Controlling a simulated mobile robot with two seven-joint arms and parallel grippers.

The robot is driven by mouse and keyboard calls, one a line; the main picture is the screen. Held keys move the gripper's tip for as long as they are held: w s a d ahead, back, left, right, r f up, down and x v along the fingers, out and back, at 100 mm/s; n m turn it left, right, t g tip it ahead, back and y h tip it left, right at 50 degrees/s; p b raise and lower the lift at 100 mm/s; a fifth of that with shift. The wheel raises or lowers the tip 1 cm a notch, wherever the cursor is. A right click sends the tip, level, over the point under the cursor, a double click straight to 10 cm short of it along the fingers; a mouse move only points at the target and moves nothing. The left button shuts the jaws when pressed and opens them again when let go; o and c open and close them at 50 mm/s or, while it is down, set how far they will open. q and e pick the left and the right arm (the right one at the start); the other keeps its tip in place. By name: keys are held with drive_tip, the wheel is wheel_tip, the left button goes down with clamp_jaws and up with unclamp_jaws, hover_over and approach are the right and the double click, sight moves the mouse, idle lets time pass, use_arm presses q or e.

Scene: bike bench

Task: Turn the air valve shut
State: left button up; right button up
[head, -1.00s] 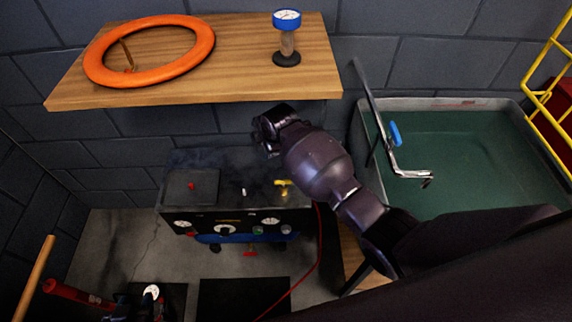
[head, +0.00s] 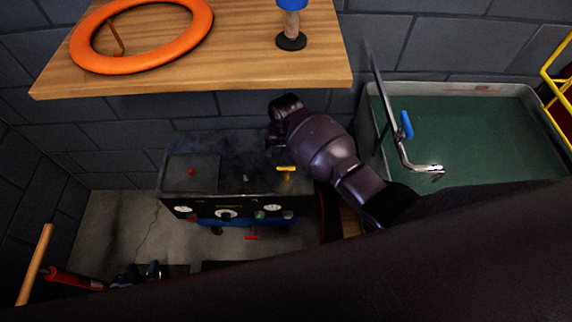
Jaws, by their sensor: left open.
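The air valve appears to be the yellow handle (head: 286,168) on top of the black compressor (head: 238,205), near its right back part. The handle lies roughly left to right in the picture. My left gripper (head: 271,143) hangs above and slightly behind the handle in the head view, apart from it. It is open, with nothing seen between its fingers; they are dark and small in the picture. My right gripper is not seen.
A green-lined basin (head: 470,135) stands at right. A small red handle (head: 252,238) shows below the compressor front.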

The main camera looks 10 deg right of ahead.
sight(286, 167)
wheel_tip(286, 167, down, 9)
drive_tip(key=b, duration=0.3)
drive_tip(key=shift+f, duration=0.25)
use_arm(q)
drive_tip(key=shift+w+d+f, duration=0.15)
drive_tip(key=shift+w+f, duration=0.15)
drive_tip(key=shift+f, duration=0.2)
drive_tip(key=shift+w+d+f, duration=0.1)
drive_tip(key=shift+w+f, duration=0.15)
drive_tip(key=shift+f, duration=0.25)
drive_tip(key=shift+s, duration=0.1)
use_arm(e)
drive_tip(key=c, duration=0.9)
